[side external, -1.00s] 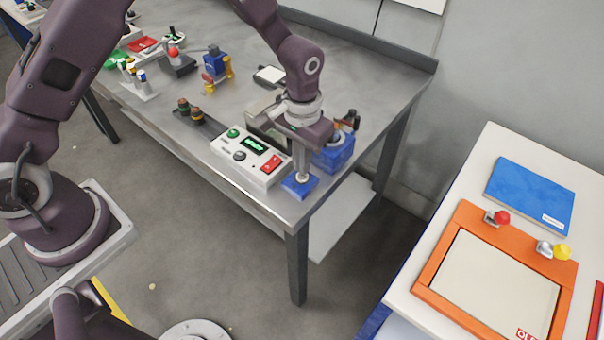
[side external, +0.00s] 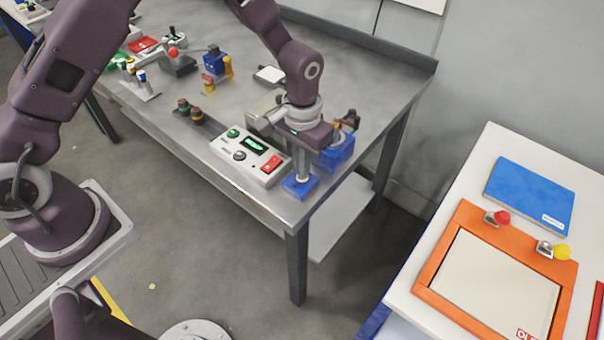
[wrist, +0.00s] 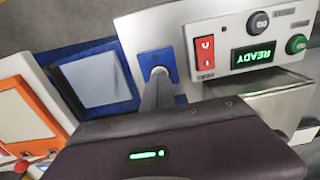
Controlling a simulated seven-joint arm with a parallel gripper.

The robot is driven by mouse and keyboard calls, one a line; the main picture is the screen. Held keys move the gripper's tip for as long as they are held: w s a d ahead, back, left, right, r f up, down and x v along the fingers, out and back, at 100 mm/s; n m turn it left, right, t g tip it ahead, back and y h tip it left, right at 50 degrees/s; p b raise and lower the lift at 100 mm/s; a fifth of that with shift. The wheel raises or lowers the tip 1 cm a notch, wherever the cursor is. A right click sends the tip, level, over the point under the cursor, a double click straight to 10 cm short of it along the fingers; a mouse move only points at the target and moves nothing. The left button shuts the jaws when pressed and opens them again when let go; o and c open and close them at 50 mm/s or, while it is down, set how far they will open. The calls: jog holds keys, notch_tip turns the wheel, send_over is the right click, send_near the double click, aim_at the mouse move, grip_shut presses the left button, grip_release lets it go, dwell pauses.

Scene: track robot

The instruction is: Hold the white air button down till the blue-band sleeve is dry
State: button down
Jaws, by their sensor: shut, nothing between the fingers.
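The white air button (wrist: 159,71) sits on a small blue base (wrist: 142,62), which stands at the near corner of the metal table; the base also shows in the side view (side external: 299,187). My gripper (side external: 302,177) is shut and empty, pointing down over the button. Its fingertips (wrist: 158,78) appear at the button and cover much of it. I cannot tell whether the button is pressed down. I cannot make out the blue-band sleeve with certainty in either view.
Left of the base is a white control box (side external: 250,157) with a red rocker switch (side external: 271,164) and a green display (wrist: 254,55) reading READY. A blue block (side external: 336,158) stands close behind my gripper. The table edge (side external: 297,226) is very near.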

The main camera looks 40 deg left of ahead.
jog(key=shift+f, duration=0.45)
dwell(2.9)
jog(key=shift+r, duration=2.4)
jog(key=s+a+r+t, duration=0.25)
jog(key=s+r, duration=0.25)
jog(key=r, duration=0.5)
jog(key=s+a+r+t, duration=0.1)
jog(key=s+a+r, duration=0.3)
jog(key=r, duration=0.6)
jog(key=s+a+r+t, duration=0.1)
jog(key=s, duration=0.6)
jog(key=s+a+r+t, duration=0.1)
jog(key=s+a+r, duration=0.1)
jog(key=s, duration=0.6)
jog(key=shift+s+a, duration=0.2)
